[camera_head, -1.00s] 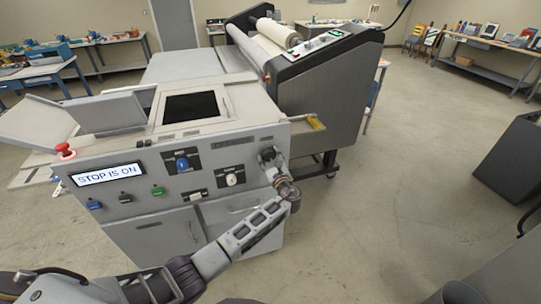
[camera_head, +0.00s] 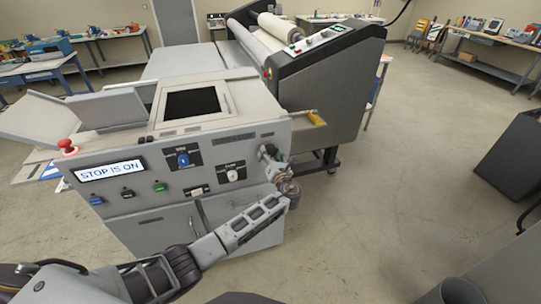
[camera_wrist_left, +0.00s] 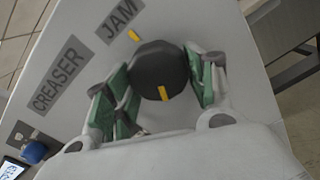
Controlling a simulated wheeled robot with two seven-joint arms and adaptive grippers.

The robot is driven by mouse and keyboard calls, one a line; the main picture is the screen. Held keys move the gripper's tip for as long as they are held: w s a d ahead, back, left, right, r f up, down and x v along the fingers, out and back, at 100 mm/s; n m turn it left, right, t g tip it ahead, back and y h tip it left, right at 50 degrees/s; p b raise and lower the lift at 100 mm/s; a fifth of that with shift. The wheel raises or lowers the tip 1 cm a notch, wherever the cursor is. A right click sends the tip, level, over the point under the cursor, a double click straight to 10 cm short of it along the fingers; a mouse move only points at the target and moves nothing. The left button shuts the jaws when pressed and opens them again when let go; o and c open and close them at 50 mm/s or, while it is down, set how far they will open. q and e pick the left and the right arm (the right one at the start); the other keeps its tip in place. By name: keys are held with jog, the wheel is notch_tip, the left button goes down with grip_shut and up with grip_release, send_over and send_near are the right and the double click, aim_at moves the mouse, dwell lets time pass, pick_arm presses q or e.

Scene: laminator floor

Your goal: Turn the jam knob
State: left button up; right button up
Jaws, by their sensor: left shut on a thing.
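The jam knob (camera_wrist_left: 158,66) is a dark round knob with a yellow pointer mark, below the word JAM in the left wrist view. Its pointer lies on the side facing the gripper palm. Another yellow mark (camera_wrist_left: 134,35) is on the panel, across the knob from the pointer. My left gripper (camera_wrist_left: 163,82) is shut on the knob, with green-padded fingers on either side. In the head view, my left gripper (camera_head: 269,157) is at the right end of the grey machine's front panel (camera_head: 225,153) and hides the knob.
A blue knob (camera_head: 183,159) and a white knob (camera_head: 232,175) are left of my gripper. A yellow-handled part (camera_head: 316,118) juts out at the right.

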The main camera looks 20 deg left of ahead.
pick_arm(q)
jog(key=m, duration=0.7)
jog(key=shift+s+a+f, duration=0.1)
jog(key=shift+s, duration=0.05)
dwell(0.4)
jog(key=o, duration=0.7)
jog(key=shift+o, duration=1.4)
jog(key=v, duration=1.1)
jog(key=shift+s+d, duration=0.25)
jog(key=shift+s, duration=0.05)
